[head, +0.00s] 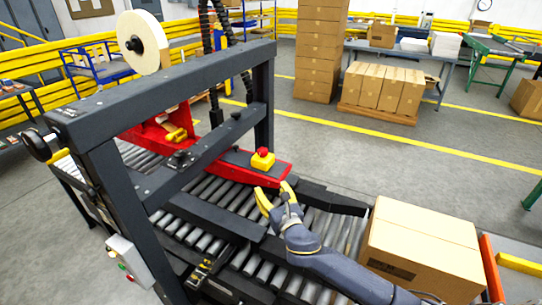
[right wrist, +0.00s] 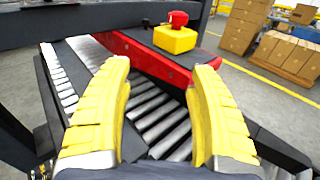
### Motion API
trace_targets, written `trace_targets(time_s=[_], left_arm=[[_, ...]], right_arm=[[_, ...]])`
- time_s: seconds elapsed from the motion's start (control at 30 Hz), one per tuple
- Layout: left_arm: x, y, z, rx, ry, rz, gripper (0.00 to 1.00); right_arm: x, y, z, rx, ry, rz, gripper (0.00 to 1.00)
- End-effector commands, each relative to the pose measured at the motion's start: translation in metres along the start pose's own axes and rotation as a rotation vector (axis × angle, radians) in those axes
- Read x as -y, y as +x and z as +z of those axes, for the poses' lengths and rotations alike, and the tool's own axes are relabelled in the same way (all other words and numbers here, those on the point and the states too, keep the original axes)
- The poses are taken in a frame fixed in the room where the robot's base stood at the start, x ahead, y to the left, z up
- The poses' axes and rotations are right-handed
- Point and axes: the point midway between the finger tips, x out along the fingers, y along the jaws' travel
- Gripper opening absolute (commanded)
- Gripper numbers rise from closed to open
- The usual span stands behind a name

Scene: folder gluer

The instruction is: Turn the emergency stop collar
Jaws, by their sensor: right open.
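The emergency stop is a yellow box (head: 262,161) with a red button collar (head: 263,151) on top. It sits on the red side rail of the machine. In the right wrist view the yellow box (right wrist: 175,39) and red collar (right wrist: 178,18) show ahead, beyond the fingertips. My right gripper (head: 273,191) has yellow fingers and is open and empty, just in front of and below the box in the head view. In the right wrist view the open fingers (right wrist: 165,68) stand apart, with rollers between them. My left gripper is not in view.
A dark machine frame (head: 185,165) rises to the left of the stop. A roller conveyor (head: 315,228) runs beneath my right arm. A cardboard box (head: 425,235) stands at the right. Stacked cartons (head: 319,50) and open floor lie behind.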

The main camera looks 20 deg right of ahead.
Motion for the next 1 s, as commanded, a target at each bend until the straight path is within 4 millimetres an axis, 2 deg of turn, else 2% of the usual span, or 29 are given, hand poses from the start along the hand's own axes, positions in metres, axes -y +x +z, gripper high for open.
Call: trace_targets(time_s=[0.03, 0.1, 0.23, 0.47, 1.0], left_arm=[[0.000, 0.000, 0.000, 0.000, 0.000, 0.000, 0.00], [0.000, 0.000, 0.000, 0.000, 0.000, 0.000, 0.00], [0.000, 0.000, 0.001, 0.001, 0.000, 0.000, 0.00], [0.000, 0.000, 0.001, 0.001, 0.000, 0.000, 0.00], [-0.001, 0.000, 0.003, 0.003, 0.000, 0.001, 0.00]], right_arm=[[0.004, 0.004, 0.015, 0.014, -0.007, -0.013, 0.59], [0.010, 0.007, 0.028, 0.021, -0.015, -0.029, 0.59], [0.015, 0.011, 0.041, 0.029, -0.021, -0.045, 0.59], [0.017, 0.033, 0.044, 0.030, -0.023, -0.050, 0.59], [0.021, 0.130, 0.046, 0.030, -0.022, -0.049, 0.59]])
